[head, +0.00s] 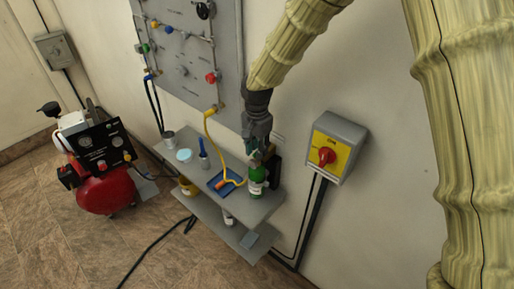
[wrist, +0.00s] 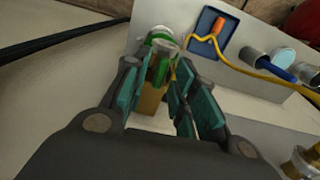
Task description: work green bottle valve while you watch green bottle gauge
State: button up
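The green bottle (head: 257,182) stands upright at the right end of the upper shelf, with a white label on its side. My gripper (head: 258,148) is right above it, pointing down, and hides the bottle's top in the head view. In the wrist view my gripper (wrist: 152,72) is open, its teal-padded fingers on either side of a green and brass-coloured part (wrist: 157,75), which looks like the bottle's valve. I cannot tell whether the pads touch it. The bottle's green shoulder (wrist: 160,34) shows just beyond. No gauge face can be read in either view.
A blue tray (head: 222,182) with an orange item and a yellow hose (head: 211,135) lie left of the bottle. A yellow switch box with a red knob (head: 326,156) is on the wall to the right. A red compressor (head: 104,190) stands on the floor at left.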

grip_shut()
jog(key=shift+n, duration=3.1)
jog(key=shift+o, duration=1.4)
grip_release()
notch_tip(320, 180, up, 12)
